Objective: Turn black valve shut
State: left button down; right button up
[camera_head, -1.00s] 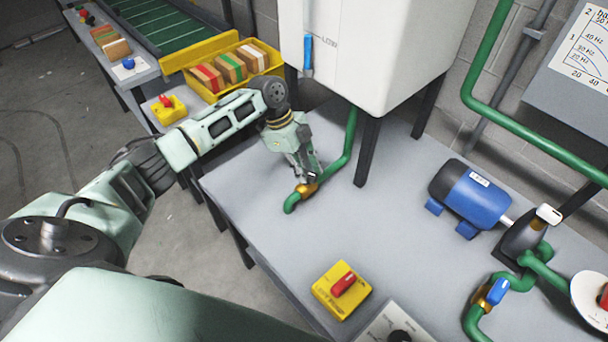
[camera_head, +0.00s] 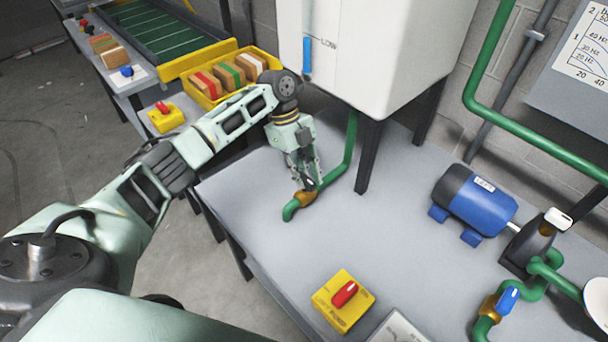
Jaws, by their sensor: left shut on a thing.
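The black valve handle is mostly hidden between the fingers of my left gripper (camera_head: 307,184). It sits on a brass valve body (camera_head: 304,199) in the green pipe (camera_head: 291,211) that comes down from the white tank (camera_head: 385,60). My left gripper points down at the valve and is shut on the handle. How far the handle is turned cannot be told. My right gripper is not in view.
A yellow switch box (camera_head: 343,301) with a red knob stands at the front of the grey table (camera_head: 390,235). A blue motor (camera_head: 474,203) and a blue-handled valve (camera_head: 508,299) are at right. A yellow bin (camera_head: 208,96) holds several blocks. Tank legs stand behind the valve.

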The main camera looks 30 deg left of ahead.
pick_arm(q)
jog(key=c, duration=1.6)
grip_release()
jog(key=shift+o, duration=0.2)
jog(key=v, duration=1.2)
jog(key=shift+s+d, duration=0.1)
